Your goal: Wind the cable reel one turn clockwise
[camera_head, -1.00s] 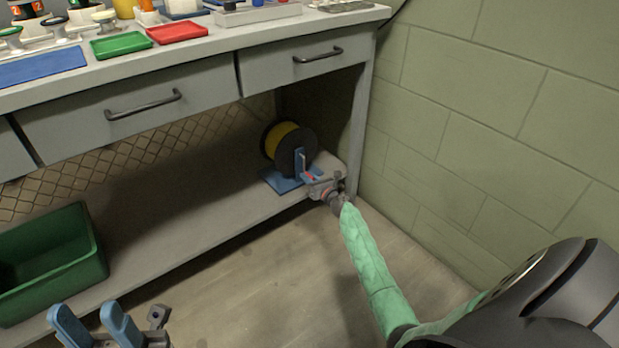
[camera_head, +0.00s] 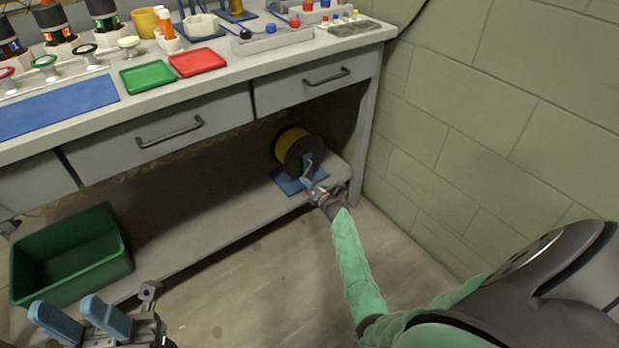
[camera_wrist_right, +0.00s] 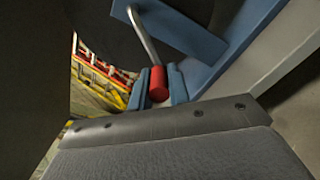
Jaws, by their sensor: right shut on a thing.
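The cable reel (camera_head: 291,146), with black flanges and yellow cable, stands on a blue base (camera_head: 288,183) on the lower shelf at the right end of the bench. Its metal crank arm shows in the right wrist view (camera_wrist_right: 144,32), ending in a red handle (camera_wrist_right: 158,84). My right gripper (camera_wrist_right: 163,88) has its blue fingers on either side of the red handle and is shut on it. In the head view my right gripper (camera_head: 312,187) is small, in front of the reel. My left gripper (camera_head: 80,318) is open and empty at the lower left, away from the reel.
A green bin (camera_head: 72,258) sits at the left on the lower shelf. Drawers with handles (camera_head: 170,132) hang above the shelf. A green tray (camera_head: 148,76), a red tray (camera_head: 198,62) and a blue mat (camera_head: 58,106) lie on the benchtop. A block wall (camera_head: 480,130) stands at the right.

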